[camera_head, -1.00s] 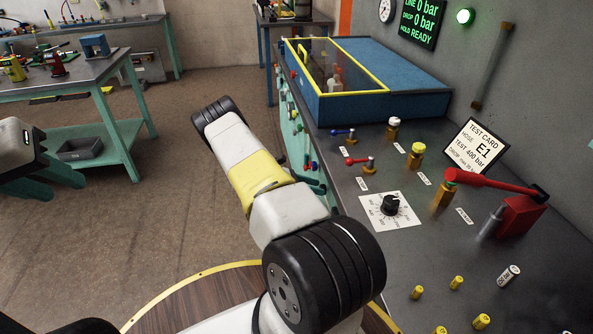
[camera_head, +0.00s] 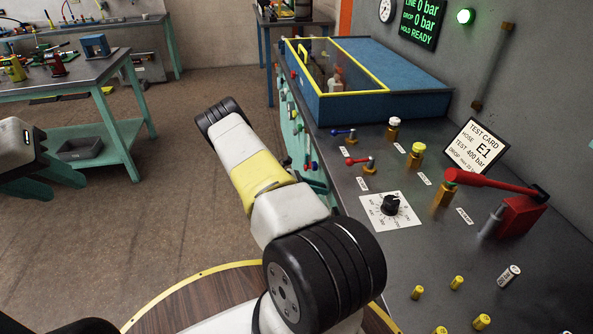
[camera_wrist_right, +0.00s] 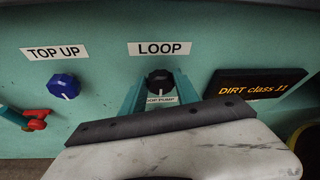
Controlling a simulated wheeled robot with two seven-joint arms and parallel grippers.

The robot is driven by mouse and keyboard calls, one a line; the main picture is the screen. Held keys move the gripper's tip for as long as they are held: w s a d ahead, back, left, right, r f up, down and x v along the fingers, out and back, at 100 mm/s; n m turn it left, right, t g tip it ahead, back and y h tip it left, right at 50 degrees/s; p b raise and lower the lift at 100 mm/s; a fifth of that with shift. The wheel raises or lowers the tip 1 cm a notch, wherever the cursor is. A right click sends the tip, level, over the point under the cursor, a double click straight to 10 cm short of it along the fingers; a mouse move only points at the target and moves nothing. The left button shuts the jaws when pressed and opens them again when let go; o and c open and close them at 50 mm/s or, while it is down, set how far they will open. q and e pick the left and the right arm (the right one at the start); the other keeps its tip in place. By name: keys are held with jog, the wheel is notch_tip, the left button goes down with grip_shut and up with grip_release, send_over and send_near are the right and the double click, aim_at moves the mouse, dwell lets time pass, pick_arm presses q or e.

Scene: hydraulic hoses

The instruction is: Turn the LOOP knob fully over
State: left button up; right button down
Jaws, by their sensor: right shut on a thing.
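The black LOOP knob (camera_wrist_right: 159,82) is on the teal panel, under the LOOP label (camera_wrist_right: 162,48) in the right wrist view. My right gripper (camera_wrist_right: 160,90) has its teal fingers on either side of the knob and is shut on it. A small LOOP PUMP label shows just below the knob. The pale wrist housing covers the lower part of that view. In the head view my right arm reaches down to the bench front, and the knob is not seen there. My left gripper (camera_head: 62,185) is at the left edge, open and empty.
A blue TOP UP knob (camera_wrist_right: 62,86) is left of the LOOP knob, with a red handle (camera_wrist_right: 34,121) below it. A DIRT class display (camera_wrist_right: 255,83) is to the right. The bench top (camera_head: 340,200) holds levers, a dial (camera_head: 390,206) and a red pump handle (camera_head: 500,186).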

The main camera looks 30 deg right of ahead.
jog(key=m+t+h, duration=0.1)
jog(key=m+t, duration=0.1)
jog(key=m, duration=0.2)
jog(key=m+t+h, duration=0.1)
jog(key=m+t, duration=0.1)
jog(key=m, duration=0.2)
jog(key=s+m+t+h, duration=0.1)
jog(key=m+t+h, duration=0.1)
jog(key=m, duration=0.2)
jog(key=shift+a+f+m+t, duration=0.2)
jog(key=shift+f+m+t, duration=0.1)
jog(key=shift+f, duration=0.1)
dwell(0.4)
dwell(0.4)
jog(key=c, duration=0.9)
grip_release()
jog(key=shift+s, duration=0.1)
